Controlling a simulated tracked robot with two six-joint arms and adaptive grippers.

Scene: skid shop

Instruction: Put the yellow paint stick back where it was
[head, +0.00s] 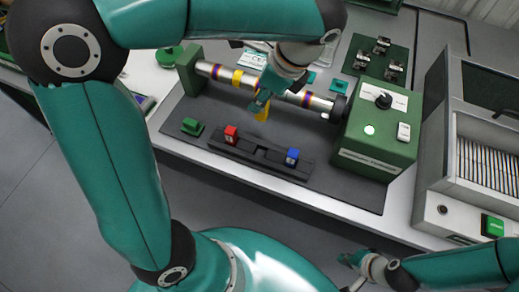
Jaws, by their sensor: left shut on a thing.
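My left gripper (262,104) is shut on the yellow paint stick (263,114), whose yellow end shows below the fingers. It holds the stick in front of the banded metal shaft, above the dark board; the exact height is unclear. A black rack (222,146) lies in front of the shaft, below the gripper in the picture. A red stick (231,134) stands toward its left end and a blue stick (292,156) toward its right. An open slot shows between them. My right gripper (350,262) is low at the right, far from the rack; its fingers are unclear.
The metal shaft (208,69) has coloured bands and runs to a green control box (378,130) with a knob. A small green block (192,126) sits left of the rack. A grey cabinet (438,190) stands at right. The dark board's front is clear.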

